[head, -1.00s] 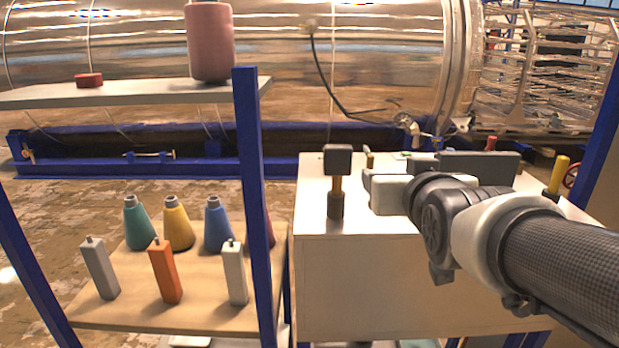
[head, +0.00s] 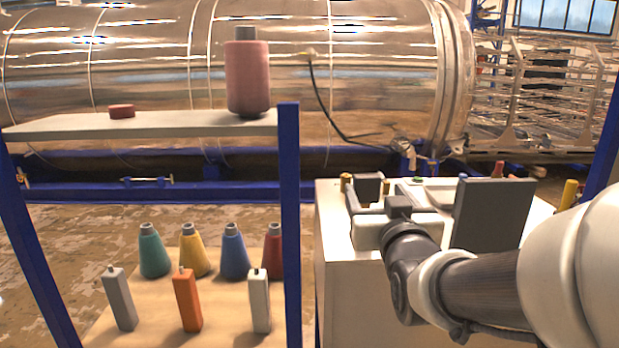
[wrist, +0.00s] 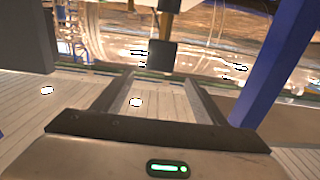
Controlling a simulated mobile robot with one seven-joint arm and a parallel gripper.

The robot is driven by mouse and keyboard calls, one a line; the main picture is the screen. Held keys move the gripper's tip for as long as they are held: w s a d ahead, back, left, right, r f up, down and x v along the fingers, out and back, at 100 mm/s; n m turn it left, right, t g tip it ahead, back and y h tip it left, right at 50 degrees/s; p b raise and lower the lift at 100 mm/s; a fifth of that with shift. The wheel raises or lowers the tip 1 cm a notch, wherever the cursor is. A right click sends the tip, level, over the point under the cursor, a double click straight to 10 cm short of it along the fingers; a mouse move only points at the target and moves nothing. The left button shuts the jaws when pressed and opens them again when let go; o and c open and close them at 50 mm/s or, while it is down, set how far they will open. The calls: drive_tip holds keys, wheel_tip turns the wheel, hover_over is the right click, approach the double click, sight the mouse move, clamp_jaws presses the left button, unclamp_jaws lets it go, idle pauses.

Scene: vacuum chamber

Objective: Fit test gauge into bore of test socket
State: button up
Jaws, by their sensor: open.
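What looks like the test gauge is an upright piece with a dark square head (head: 367,187) near the left edge of the white bench; its lower part is hidden behind my gripper. My gripper (head: 374,197) is open, with one finger on each side of the head in the head view. In the wrist view, which appears upside down, the dark head (wrist: 160,55) lies near the line between the open fingertips, with a thin stem above it. I cannot tell whether the fingers touch it. I cannot make out the test socket or its bore for certain.
A dark upright panel (head: 491,215) stands on the white bench (head: 340,270) close right of my gripper. A short brass piece (head: 346,182) is beside the gauge head. A blue post (head: 290,220) of the shelf rack, with cones and blocks, rises left of the bench.

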sight(368, 180)
drive_tip(key=w, duration=0.7)
drive_tip(key=shift+w, duration=0.1)
drive_tip(key=shift+w+p, duration=0.65)
drive_tip(key=shift+w, duration=2.1)
drive_tip(key=shift+c, duration=0.2)
drive_tip(key=shift+r, duration=0.1)
drive_tip(key=c, duration=1.2)
